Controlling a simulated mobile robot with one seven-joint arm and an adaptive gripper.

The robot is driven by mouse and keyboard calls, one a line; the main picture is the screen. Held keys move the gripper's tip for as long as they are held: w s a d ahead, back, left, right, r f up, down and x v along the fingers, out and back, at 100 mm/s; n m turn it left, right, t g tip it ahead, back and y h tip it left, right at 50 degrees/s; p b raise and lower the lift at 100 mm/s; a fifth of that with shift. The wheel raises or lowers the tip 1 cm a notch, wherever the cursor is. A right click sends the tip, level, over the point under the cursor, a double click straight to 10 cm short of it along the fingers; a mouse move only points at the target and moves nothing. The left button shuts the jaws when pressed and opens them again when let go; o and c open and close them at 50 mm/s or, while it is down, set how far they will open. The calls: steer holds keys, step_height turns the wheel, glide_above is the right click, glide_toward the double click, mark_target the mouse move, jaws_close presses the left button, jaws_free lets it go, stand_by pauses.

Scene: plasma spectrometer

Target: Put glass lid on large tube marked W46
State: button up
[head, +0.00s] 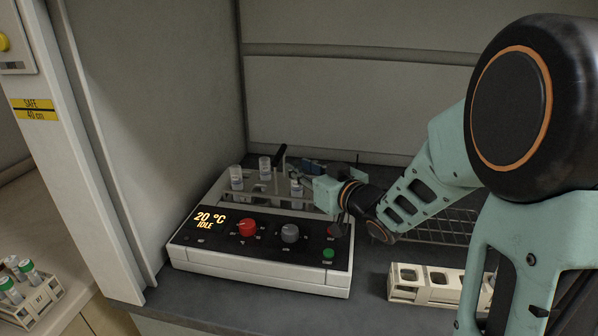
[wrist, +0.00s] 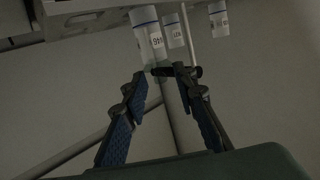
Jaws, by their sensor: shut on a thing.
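My gripper (wrist: 164,71) is shut, with its fingertips at the open end of a clear tube (wrist: 150,36) whose white label appears to end in 46. The wrist view looks upside down, so the tube's top points downward there. A faint, clear glass piece, likely the glass lid, shows between the fingertips; its edges are hard to make out. I cannot tell whether it touches the tube. In the head view my gripper (head: 312,184) is over the right side of the heating block, beside a labelled tube (head: 296,187); the fingertips are partly hidden.
The block's front panel (head: 262,262) reads 20 °C IDLE. Two other labelled tubes (head: 236,178) (head: 265,168) stand in the block, and a dark upright rod (head: 281,156) is close behind. A beige rack (head: 428,285) lies at the right. A tube rack (head: 35,303) stands at lower left.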

steer(key=shift+f, duration=0.2)
steer(key=o, duration=0.7)
steer(key=shift+r, duration=0.1)
steer(key=shift+r, duration=0.1)
steer(key=shift+s+d+r, duration=0.1)
steer(key=shift+d+r, duration=0.05)
steer(key=p+v, duration=0.1)
steer(key=v, duration=1)
steer(key=shift+s+d, duration=0.1)
steer(key=shift+s, duration=0.25)
